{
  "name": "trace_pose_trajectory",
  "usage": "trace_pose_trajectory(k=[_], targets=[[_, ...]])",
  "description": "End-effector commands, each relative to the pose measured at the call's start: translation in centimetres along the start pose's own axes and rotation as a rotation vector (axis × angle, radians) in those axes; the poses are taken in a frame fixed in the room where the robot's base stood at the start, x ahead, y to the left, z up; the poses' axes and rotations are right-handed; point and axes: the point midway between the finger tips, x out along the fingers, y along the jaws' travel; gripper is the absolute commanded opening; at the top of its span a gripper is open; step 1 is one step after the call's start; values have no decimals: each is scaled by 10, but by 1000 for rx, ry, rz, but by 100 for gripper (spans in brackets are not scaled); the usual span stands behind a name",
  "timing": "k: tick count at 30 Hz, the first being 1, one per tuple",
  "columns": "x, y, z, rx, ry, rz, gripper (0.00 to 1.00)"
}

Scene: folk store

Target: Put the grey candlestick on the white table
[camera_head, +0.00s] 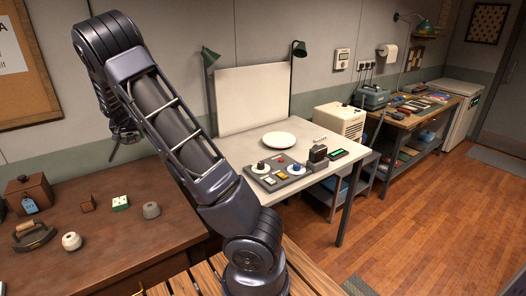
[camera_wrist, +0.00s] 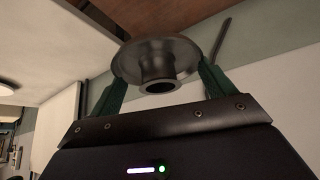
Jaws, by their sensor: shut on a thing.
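The grey candlestick (camera_wrist: 155,62) is dark metallic, with a wide round flange and a short hollow socket. In the wrist view it is between the two green fingers of my gripper (camera_wrist: 160,86), which is shut on it. In the head view my gripper (camera_head: 124,138) is at the left, above the brown wooden table and partly hidden behind my arm; the candlestick cannot be made out there. The white table (camera_head: 244,148) stands in the middle of the head view, to the right of my gripper and apart from it.
The white table bears a white plate (camera_head: 279,140), a control panel (camera_head: 279,174) with knobs and a small black device (camera_head: 318,157). A white board (camera_head: 252,98) stands at its back. The brown table (camera_head: 110,236) holds several small objects. Bare tabletop shows around the plate.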

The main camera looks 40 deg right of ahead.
Motion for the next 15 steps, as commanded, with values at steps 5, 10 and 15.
trace_pose_trajectory(k=[5,10,15], targets=[[15,75,6,214,0,144,56],[16,150,11,450,2,294,56],[4,223,19,698,2,452,56]])
